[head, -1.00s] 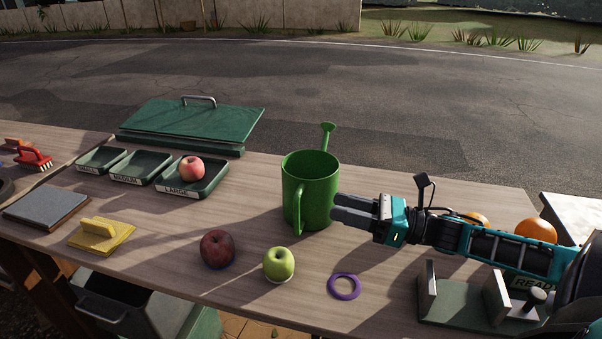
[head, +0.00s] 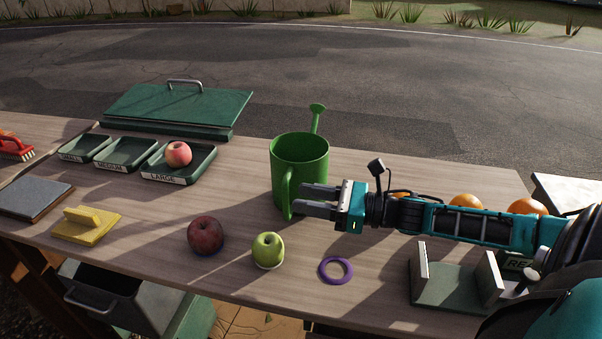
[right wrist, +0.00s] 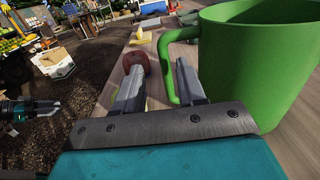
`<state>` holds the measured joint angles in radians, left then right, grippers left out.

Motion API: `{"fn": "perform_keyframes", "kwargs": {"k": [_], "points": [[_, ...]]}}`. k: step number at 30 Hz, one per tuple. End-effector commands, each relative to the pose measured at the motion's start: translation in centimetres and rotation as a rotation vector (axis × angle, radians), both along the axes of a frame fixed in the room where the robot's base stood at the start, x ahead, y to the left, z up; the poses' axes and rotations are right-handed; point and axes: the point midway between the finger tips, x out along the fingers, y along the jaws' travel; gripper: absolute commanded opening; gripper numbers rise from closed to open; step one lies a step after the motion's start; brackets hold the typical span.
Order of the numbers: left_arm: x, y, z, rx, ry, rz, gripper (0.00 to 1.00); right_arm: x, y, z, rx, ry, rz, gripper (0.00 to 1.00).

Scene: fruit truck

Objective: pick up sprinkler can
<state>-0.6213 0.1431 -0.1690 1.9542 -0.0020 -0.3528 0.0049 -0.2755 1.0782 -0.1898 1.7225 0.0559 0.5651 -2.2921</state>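The green sprinkler can (head: 305,165) stands upright on the table, its spout pointing to the back and its handle towards the front. My right gripper (head: 300,198) is open just right of the handle, with its fingers pointing left. In the right wrist view, the can (right wrist: 265,65) fills the right side. There the handle shows in the gap between the open fingertips (right wrist: 160,72); I cannot tell whether they touch it. My left gripper (right wrist: 52,107) shows small at the left edge of the right wrist view; its opening is unclear.
A dark red apple (head: 206,235), a green apple (head: 268,249) and a purple ring (head: 336,270) lie in front of the can. Labelled trays (head: 178,177) and a green-lidded box (head: 180,107) stand at left. Oranges (head: 465,202) lie behind my right arm. A metal stand (head: 452,285) is at front right.

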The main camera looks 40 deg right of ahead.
Motion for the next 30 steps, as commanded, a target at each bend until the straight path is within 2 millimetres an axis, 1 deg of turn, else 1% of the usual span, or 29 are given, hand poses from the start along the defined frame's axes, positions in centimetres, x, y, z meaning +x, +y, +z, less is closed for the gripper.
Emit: {"fn": "perform_keyframes", "kwargs": {"k": [4,8,12,18,29,30], "points": [[0.0,0.0,-0.2,-0.001,0.001,0.0,0.43,0.6,0.3,-0.1,0.0,-0.001,0.0,0.4],[0.0,-0.1,-0.5,-0.003,0.003,-0.001,0.43,1.7,0.8,-0.3,0.0,-0.004,0.001,0.4],[0.1,-0.3,-0.4,-0.006,-0.001,-0.003,0.43,2.9,1.4,-0.5,0.0,-0.004,0.0,0.4],[0.4,-0.5,0.1,-0.01,-0.01,-0.006,0.43,4.2,2.5,-0.5,0.001,-0.002,0.0,0.4],[0.3,-0.4,0.0,-0.008,-0.005,-0.005,0.43,4.5,2.8,-0.5,0.001,0.001,0.0,0.4],[0.3,-0.4,-0.1,-0.008,-0.004,-0.005,0.43,4.5,2.8,-0.5,0.001,0.001,0.0,0.36]]}}
